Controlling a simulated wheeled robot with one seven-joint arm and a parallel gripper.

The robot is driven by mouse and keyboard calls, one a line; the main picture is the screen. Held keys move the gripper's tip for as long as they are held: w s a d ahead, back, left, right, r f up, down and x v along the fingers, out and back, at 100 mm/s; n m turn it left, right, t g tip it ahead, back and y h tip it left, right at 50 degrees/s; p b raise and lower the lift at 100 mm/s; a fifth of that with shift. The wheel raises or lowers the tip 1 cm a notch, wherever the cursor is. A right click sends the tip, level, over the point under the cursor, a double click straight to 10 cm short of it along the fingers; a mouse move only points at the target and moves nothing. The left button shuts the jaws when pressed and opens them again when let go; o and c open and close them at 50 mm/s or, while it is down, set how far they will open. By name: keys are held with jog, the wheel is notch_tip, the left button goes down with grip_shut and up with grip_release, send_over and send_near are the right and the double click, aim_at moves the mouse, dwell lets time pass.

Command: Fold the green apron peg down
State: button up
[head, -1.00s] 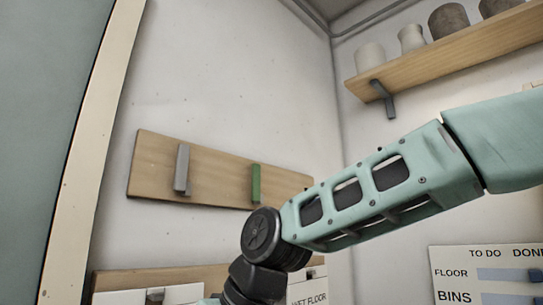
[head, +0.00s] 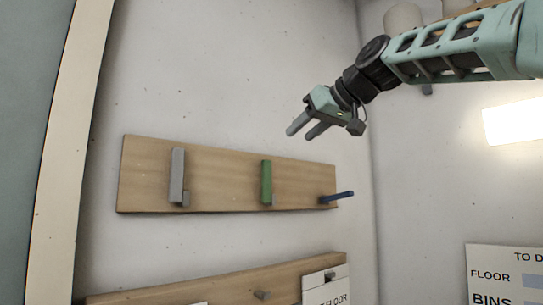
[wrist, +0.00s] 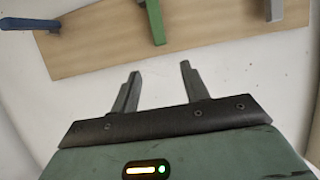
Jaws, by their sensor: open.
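The green apron peg (head: 266,182) is folded up, lying upright against the middle of a wooden board on the wall. It also shows in the wrist view (wrist: 155,22), at the top. My gripper (head: 300,134) is open and empty, above and to the right of the green peg in the head view, apart from it. In the wrist view its two fingers (wrist: 158,76) point toward the board with nothing between them.
On the same wooden board (head: 222,180), a grey peg (head: 177,175) stands upright at left and a blue peg (head: 336,197) sticks out at right. A lower board (head: 225,283) holds a small peg and a sign. The wall above the pegs is clear.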

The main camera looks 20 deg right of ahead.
aim_at(268, 161)
jog(key=p+x, duration=0.5)
jog(key=x, duration=0.8)
jog(key=shift+w+a+f, duration=0.15)
jog(key=shift+a, duration=0.1)
grip_shut()
